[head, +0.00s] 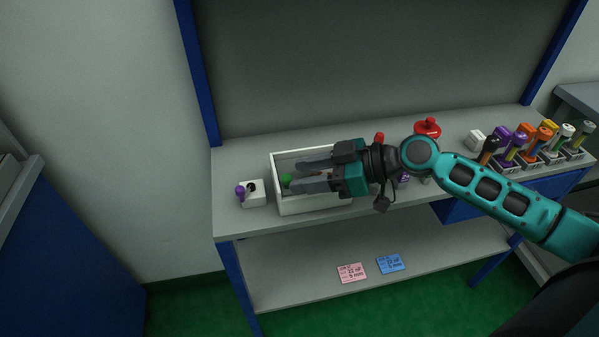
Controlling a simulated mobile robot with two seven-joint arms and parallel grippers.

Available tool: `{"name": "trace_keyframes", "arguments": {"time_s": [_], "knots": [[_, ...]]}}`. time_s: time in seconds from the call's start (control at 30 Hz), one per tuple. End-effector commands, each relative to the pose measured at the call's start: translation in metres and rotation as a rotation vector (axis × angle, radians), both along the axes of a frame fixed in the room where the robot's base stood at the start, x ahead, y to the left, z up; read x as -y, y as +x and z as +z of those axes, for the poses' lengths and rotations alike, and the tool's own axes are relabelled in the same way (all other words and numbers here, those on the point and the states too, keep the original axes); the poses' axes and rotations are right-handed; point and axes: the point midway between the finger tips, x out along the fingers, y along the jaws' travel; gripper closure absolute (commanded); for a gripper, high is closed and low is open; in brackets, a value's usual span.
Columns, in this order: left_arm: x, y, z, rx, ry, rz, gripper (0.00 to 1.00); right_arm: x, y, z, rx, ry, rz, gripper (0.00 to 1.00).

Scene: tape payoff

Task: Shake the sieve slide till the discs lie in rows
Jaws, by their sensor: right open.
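I cannot make out a sieve slide or discs for certain. A white open-topped box (303,206) stands on the bench, and a small green thing (286,180) shows in it; the rest of its inside is partly hidden by my right gripper. My right gripper (295,175) reaches in from the right over the box. Its two dark fingers are apart, near the green thing, with nothing visible held between them. I cannot tell whether they touch it. My left gripper is not in view.
A small white block (255,197) with a purple knob (240,190) stands left of the box. A red-topped thing (428,127) stands behind my arm. Several coloured-handled items (527,140) stand at the bench's right end. Pink (352,273) and blue (390,263) cards lie on the lower shelf.

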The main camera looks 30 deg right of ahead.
Motion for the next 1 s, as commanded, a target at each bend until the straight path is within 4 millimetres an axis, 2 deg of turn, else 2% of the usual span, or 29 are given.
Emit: {"name": "trace_keyframes", "arguments": {"time_s": [0.2,0.5,1.0], "knots": [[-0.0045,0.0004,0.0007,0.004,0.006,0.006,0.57,-0.0121,0.0088,-0.0054,0.0,0.001,0.0,0.54],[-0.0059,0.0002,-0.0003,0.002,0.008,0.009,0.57,-0.0137,0.0094,-0.0067,0.0,0.0,0.001,0.54],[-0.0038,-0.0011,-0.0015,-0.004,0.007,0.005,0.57,-0.0134,0.0092,-0.0065,0.0,0.0,0.001,1.0]]}}
